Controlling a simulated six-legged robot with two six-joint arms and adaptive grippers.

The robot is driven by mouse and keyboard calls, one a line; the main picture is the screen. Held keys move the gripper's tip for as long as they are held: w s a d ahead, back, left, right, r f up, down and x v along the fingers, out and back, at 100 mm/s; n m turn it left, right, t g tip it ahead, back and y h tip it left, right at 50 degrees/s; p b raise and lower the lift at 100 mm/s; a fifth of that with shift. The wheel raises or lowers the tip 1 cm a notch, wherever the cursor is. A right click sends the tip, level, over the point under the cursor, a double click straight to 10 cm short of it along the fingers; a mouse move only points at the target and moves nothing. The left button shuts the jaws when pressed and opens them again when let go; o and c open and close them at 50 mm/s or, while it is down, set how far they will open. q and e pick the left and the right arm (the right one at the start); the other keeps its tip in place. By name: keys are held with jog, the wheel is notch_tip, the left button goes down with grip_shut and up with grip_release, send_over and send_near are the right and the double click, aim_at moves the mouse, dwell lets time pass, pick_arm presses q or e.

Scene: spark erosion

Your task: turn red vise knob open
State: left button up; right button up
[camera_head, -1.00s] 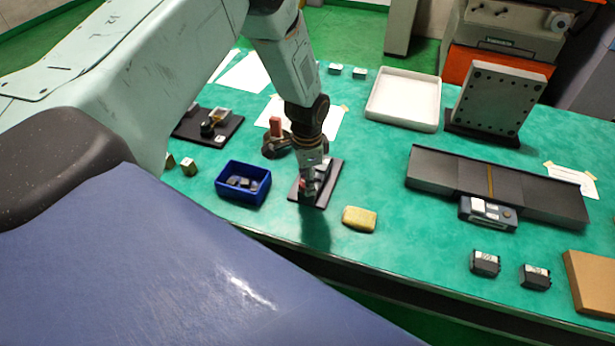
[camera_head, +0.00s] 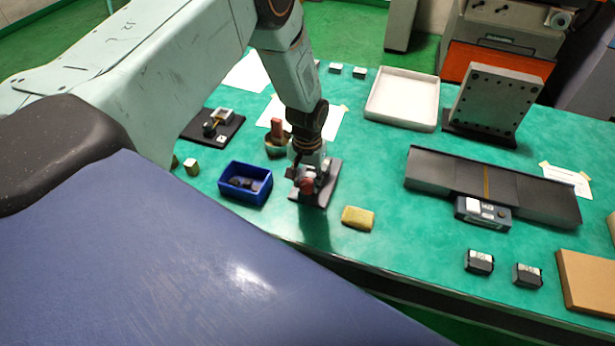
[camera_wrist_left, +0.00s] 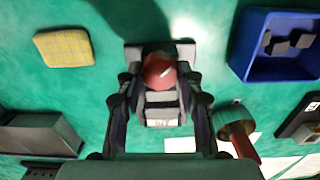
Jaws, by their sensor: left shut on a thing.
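The red vise knob (camera_wrist_left: 159,70) sits at the end of the small grey vise (camera_wrist_left: 161,105). In the head view the knob (camera_head: 307,185) shows low on the vise's dark base plate (camera_head: 323,197). My left gripper (camera_head: 304,180) points down over the vise. The arm hides part of the vise in the head view. My right gripper is not in view.
A blue bin (camera_head: 245,184) with dark pieces stands left of the vise. A yellow sponge (camera_head: 358,217) lies to its right. Bare green table lies between sponge and slide unit (camera_head: 490,187).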

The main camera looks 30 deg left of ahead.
aim_at(307, 183)
pick_arm(q)
jog(key=n, duration=0.2)
jog(key=n+p, duration=0.1)
jog(key=n, duration=0.1)
jog(key=shift+w+r, duration=0.2)
jog(key=shift+a+n+p, duration=0.1)
jog(key=shift+n+p, duration=0.7)
jog(key=shift+n, duration=1.7)
jog(key=o, duration=0.9)
jog(key=shift+c, duration=0.2)
jog(key=o, duration=0.3)
jog(key=shift+s+f, duration=0.1)
jog(key=shift+s, duration=0.1)
notch_tip(307, 183, up, 12)
